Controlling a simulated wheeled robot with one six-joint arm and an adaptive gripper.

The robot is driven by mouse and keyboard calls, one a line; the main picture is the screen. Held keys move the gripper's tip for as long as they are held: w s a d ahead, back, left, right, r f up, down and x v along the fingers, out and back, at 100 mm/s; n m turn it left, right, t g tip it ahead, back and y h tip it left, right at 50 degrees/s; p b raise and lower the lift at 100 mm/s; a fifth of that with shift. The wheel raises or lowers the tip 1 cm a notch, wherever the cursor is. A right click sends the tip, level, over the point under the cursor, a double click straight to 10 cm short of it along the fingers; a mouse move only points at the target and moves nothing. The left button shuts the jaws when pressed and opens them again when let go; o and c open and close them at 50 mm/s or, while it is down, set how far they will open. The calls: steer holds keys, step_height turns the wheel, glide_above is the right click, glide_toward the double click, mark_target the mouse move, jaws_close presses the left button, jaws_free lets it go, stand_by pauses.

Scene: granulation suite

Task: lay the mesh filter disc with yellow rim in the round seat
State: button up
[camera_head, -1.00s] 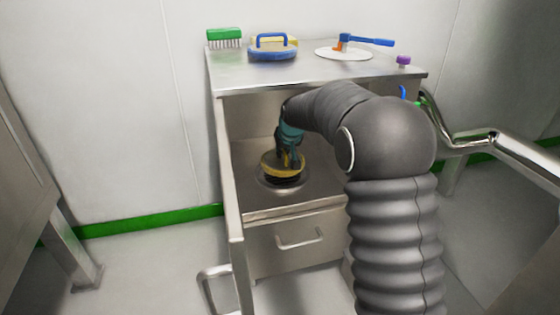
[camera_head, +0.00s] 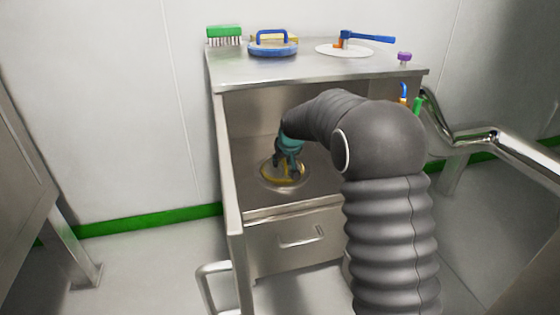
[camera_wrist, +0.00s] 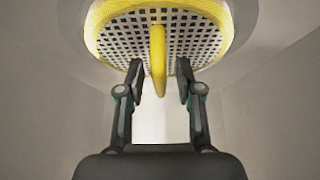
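The mesh filter disc (camera_head: 276,179) with its yellow rim lies low at the round seat (camera_head: 306,178) in the open-fronted cabinet. In the wrist view the disc (camera_wrist: 190,38) shows dark square holes in pale mesh and a yellow bar handle (camera_wrist: 157,60). My gripper (camera_wrist: 160,78) has a finger on each side of the handle, with a visible gap on both sides. In the head view my gripper (camera_head: 288,173) is right above the disc and covers part of it. The disc looks flat within the seat's ring; its far edge is cut off in the wrist view.
The cabinet top (camera_head: 310,72) carries a green brush (camera_head: 224,34), a blue-handled round lid (camera_head: 273,46), a white disc with a blue-handled tool (camera_head: 345,50) and a purple knob (camera_head: 404,57). The cabinet's left side panel (camera_head: 226,170) stands close beside the seat. A drawer (camera_head: 298,240) is below.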

steer(key=shift+r+p, duration=0.35)
steer(key=shift+r, duration=0.2)
steer(key=v, duration=0.4)
steer(key=shift+s+r, duration=0.1)
steer(key=shift+r, duration=0.1)
steer(key=s+d+r+m, duration=0.1)
steer(key=s+d, duration=0.4)
steer(key=s, duration=0.9)
steer(key=s+d+r+m+h, duration=0.1)
steer(key=s+d+r, duration=0.2)
steer(key=s, duration=1.2)
steer(key=s+d+r+m, duration=0.1)
steer(key=s+d, duration=0.6)
steer(key=s, duration=0.7)
steer(key=shift+s+r+g+h, duration=0.4)
steer(key=shift+r, duration=0.2)
